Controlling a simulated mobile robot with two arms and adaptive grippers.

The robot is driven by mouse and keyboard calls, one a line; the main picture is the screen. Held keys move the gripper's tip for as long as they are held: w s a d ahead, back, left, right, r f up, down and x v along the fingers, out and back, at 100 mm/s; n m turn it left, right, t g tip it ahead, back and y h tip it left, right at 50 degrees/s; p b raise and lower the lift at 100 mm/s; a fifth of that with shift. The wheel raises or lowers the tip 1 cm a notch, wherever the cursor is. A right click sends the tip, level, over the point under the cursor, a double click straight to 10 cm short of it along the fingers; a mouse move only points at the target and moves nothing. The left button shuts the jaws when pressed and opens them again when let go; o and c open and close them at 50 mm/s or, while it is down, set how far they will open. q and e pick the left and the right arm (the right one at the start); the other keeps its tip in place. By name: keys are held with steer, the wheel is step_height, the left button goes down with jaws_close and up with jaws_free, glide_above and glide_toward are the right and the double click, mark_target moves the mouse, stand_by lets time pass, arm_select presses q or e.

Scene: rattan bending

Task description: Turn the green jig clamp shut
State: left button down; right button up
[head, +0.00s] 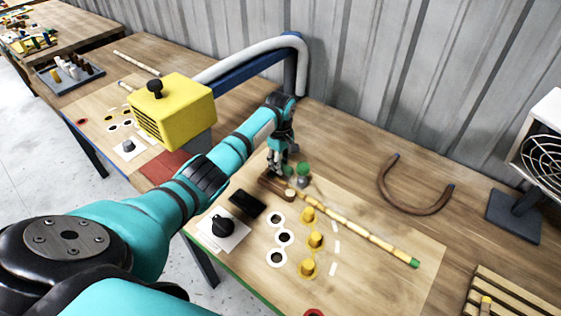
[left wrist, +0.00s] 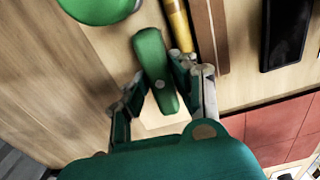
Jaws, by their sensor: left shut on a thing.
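The green jig clamp shows in the left wrist view as a green lever (left wrist: 150,55) between my left fingers (left wrist: 160,92). A rounded green piece (left wrist: 98,8) stands beside it, at the top edge. In the head view my left gripper (head: 281,168) points down at the upper end of the rattan pole and hides most of the lever. The green knob (head: 303,168) shows just right of the fingers. My left gripper is shut on the clamp lever. The rattan pole (head: 345,222) lies across the jig board, its green-tipped end at lower right. My right gripper is out of view.
Several yellow pegs (head: 315,240) stand on the board beside white rings (head: 284,238). A black slab (head: 247,204) and a black knob (head: 223,225) are nearer. A yellow box (head: 175,108) stands left, a bent rattan piece (head: 415,208) right, and a fan heater (head: 540,150) far right.

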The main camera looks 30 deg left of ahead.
arm_select(q)
steer(key=m+p, duration=0.2)
steer(key=m, duration=0.1)
steer(key=shift+r, duration=0.15)
steer(key=m+p, duration=0.1)
steer(key=m, duration=0.3)
steer(key=shift+m, duration=0.3)
steer(key=m+p, duration=0.1)
steer(key=m, duration=0.3)
steer(key=shift+m+p, duration=0.3)
steer(key=shift+m, duration=2.4)
steer(key=c, duration=1.1)
jaws_free()
